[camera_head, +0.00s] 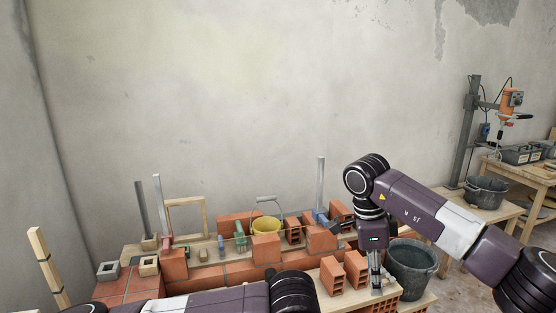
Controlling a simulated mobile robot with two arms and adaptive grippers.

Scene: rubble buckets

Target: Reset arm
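My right arm comes in from the right, and its gripper (377,283) points straight down at the front right of the brick bench. The fingers look close together and small, so I cannot tell whether they are open or shut. The gripper is just right of two orange hollow bricks (332,276) and left of a dark bucket (412,268). No held object can be made out. My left arm lies low along the bottom edge, and its gripper is out of the picture.
A yellow bucket (265,225) stands among several bricks and tools on the bench. Another dark bucket (486,192) stands on a wooden table (506,209) at right, near an orange drill stand (511,101). A bare wall (220,90) is behind.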

